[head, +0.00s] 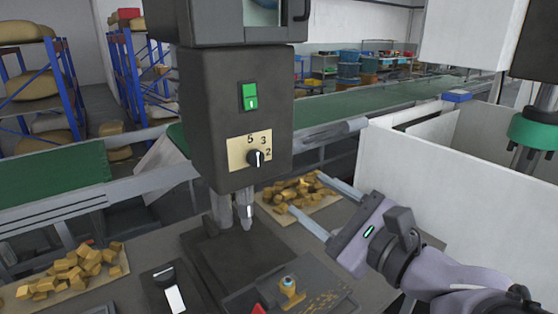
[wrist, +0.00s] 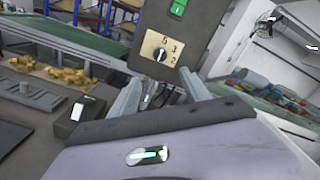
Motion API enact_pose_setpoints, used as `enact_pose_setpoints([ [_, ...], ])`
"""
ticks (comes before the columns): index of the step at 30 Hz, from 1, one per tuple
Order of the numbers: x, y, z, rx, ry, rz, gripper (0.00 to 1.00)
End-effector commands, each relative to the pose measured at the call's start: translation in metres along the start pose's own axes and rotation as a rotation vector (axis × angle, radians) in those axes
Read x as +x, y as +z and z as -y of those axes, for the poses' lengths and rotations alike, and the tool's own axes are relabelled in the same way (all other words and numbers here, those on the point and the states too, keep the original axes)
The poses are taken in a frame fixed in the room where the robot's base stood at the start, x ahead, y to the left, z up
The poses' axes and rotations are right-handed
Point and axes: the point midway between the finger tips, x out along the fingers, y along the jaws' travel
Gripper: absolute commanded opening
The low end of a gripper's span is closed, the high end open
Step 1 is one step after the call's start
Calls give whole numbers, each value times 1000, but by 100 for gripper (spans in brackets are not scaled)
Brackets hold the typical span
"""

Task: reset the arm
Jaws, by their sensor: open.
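My gripper (head: 311,194) is open and empty in the head view, right of the dark machine column (head: 236,115). Its two long pale fingers stand apart and point to the upper left, over the tray of brown blocks on the right. My purple arm reaches in from the lower right. In the wrist view my gripper (wrist: 160,78) also shows open, with nothing held between the fingers. Beyond the fingers there is the machine's front with its numbered dial (wrist: 160,53) and green switch (wrist: 178,7). The dial (head: 256,157) is apart from the fingers in the head view.
A metal spindle (head: 247,214) hangs below the column. Trays of brown blocks lie left (head: 70,272) and right (head: 297,195). A black box with a white switch (head: 170,290) and a small yellow part (head: 289,289) sit in front. A white panel (head: 450,190) stands at right.

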Motion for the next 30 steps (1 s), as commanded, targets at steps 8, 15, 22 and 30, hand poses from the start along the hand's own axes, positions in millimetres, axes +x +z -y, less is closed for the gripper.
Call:
enact_pose_setpoints([
  [8, -5, 9, -57, -169, 209, -24, 56],
  [15, -109, -48, -175, -1050, 914, -206, 56],
  [22, -154, -82, -148, -1502, 1115, -327, 56],
  [30, -156, -83, -146, -1514, 1123, -333, 56],
])
